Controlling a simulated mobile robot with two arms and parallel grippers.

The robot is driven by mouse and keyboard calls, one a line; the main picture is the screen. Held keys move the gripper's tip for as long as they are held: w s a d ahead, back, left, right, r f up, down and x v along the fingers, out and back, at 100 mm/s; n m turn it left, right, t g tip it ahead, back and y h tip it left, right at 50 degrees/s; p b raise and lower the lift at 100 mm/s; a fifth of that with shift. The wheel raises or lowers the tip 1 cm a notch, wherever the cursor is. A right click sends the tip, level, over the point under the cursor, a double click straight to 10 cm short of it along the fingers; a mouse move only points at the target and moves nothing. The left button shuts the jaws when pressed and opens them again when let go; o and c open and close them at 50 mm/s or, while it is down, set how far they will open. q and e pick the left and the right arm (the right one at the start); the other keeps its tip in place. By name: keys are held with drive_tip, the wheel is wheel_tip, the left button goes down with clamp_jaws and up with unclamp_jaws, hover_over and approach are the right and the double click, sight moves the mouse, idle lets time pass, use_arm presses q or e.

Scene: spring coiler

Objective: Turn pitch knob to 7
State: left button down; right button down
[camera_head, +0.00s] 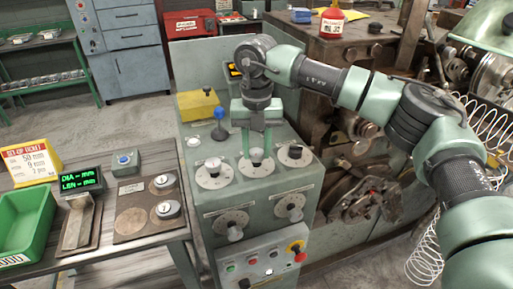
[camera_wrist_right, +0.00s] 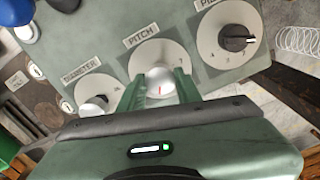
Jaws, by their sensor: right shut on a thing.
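The pitch knob (camera_wrist_right: 160,82) is pale and round with a short red mark. It sits on a white dial (camera_wrist_right: 178,55) labelled PITCH; I cannot tell which number the mark points at. My right gripper (camera_wrist_right: 161,88) is shut on this knob, one finger on each side. In the head view the right gripper (camera_head: 256,152) reaches down from above onto the middle dial (camera_head: 257,170) of the sloped panel. My left gripper is not in view.
The diameter knob (camera_wrist_right: 94,105) is on one side of the pitch dial and a dark-capped knob (camera_wrist_right: 236,38) on the other. A blue-topped lever (camera_head: 219,114) stands behind. Lower down are more dials and a red-yellow stop button (camera_head: 295,248). A ticket (camera_head: 31,161) stands on the left bench.

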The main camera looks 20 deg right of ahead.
drive_tip(key=n+b, duration=0.1)
drive_tip(key=n, duration=1.6)
drive_tip(key=shift+r+n, duration=0.1)
drive_tip(key=shift+n, duration=0.2)
drive_tip(key=n, duration=0.6)
drive_tip(key=shift+w, duration=0.1)
drive_tip(key=shift+r, duration=0.1)
drive_tip(key=c, duration=1.3)
unclamp_jaws()
drive_tip(key=o, duration=0.3)
